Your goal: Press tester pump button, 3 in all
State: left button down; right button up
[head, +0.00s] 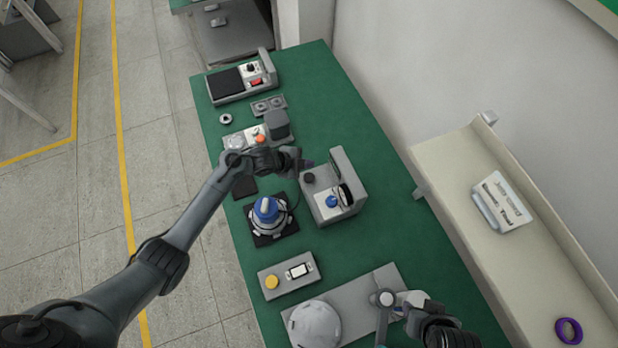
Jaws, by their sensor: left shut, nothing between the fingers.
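The grey tester (346,211) stands mid-bench, with a blue round button (332,201), a black round knob or button (309,177) and a raised back panel. I cannot tell which of these is the pump button. My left gripper (306,164) is shut and empty, at the tester's back left corner, close to the black one. Whether it touches the tester cannot be told. The hub motor (267,212), with a blue top, sits on a black pad left of the tester. My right gripper (402,308) is at the lower right, beside a grey fixture; its fingers are unclear.
A grey box with a yellow button (272,282) lies nearer. A white dome-shaped part (315,325) sits on the grey fixture plate (357,286). Further back are a unit with an orange button (260,138) and a black-topped scale-like unit (227,84). A shelf (458,172) runs along the right.

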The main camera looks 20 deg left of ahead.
pick_arm(q)
jog(key=b, duration=0.5)
send_over(311, 176)
jog(key=s+a, duration=0.1)
jog(key=s, duration=0.1)
jog(key=f, duration=0.5)
jog(key=shift+w+f, duration=0.25)
jog(key=shift+f, duration=0.05)
jog(key=shift+f+b, duration=0.3)
jog(key=shift+f, duration=0.5)
jog(key=shift+f, duration=0.15)
jog(key=shift+f+b, duration=0.25)
jog(key=shift+b, duration=0.05)
jog(key=shift+f+b, duration=0.8)
jog(key=shift+f, duration=0.25)
dwell(1.2)
jog(key=shift+r, duration=0.2)
jog(key=shift+r+p, duration=1.25)
jog(key=shift+p, duration=0.1)
